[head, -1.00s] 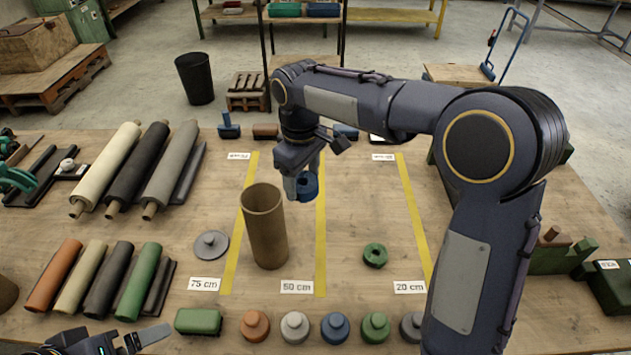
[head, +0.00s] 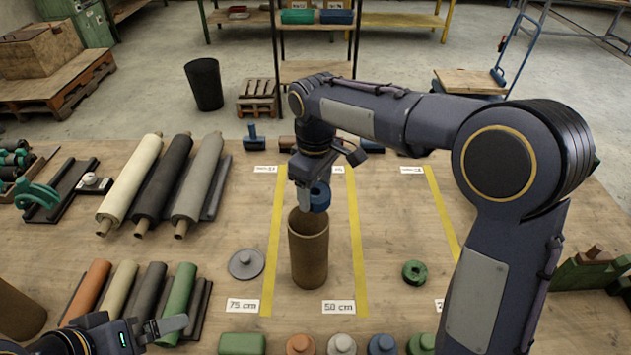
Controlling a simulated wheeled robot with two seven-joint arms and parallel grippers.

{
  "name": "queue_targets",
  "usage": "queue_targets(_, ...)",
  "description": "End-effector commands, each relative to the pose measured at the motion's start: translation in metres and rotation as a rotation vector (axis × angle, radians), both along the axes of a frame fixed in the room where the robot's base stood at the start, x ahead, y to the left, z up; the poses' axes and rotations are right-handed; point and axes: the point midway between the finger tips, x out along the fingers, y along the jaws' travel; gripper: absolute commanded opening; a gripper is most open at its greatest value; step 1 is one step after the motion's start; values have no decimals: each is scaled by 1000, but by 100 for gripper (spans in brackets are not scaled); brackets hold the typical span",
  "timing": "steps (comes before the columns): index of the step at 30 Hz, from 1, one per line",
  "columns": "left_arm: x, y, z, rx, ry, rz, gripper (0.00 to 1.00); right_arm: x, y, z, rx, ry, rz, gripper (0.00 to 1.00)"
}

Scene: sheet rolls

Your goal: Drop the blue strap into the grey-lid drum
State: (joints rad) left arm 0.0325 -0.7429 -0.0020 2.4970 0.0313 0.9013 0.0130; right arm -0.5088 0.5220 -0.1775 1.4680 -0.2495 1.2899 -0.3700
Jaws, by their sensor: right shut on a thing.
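The blue strap (head: 320,197) is a small coiled roll. My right gripper (head: 308,198) is shut on it and holds it just above the mouth of an open brown drum (head: 309,255). The drum stands upright on the table between yellow lines. A round grey lid (head: 246,264) with a knob lies flat on the table to the left of the drum. My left gripper (head: 168,328) is low at the left, near the front rolls; whether its jaws are open is unclear.
A green coil (head: 414,272) lies right of the drum. Several knobbed lids, one of them orange (head: 300,345), line the front edge beside a green block (head: 242,344). Large sheet rolls (head: 160,180) and small ones (head: 178,303) lie at the left.

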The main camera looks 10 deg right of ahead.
Motion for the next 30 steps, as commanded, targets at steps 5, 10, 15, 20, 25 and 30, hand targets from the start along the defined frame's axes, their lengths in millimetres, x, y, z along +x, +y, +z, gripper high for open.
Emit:
queue_targets(5, 0, 0, -4, 0, 0, 0, 100, 0, 0, -6, 1, -1, 0, 40)
queue_targets(10, 0, 0, -4, 0, -1, 0, 100, 0, 0, -5, 1, -1, 0, 40)
queue_targets(15, 0, 0, -4, 0, -1, 0, 100, 0, 0, -5, 1, -1, 0, 80)
queue_targets(20, 0, 0, -4, 0, -1, 0, 100, 0, 0, -5, 1, -1, 0, 89)
queue_targets(25, 0, 0, -4, 0, -1, 0, 100, 0, 0, -5, 0, 0, 0, 89)
queue_targets(30, 0, 0, -6, 0, -1, 0, 100, 1, 1, 9, 1, -4, 1, 89)
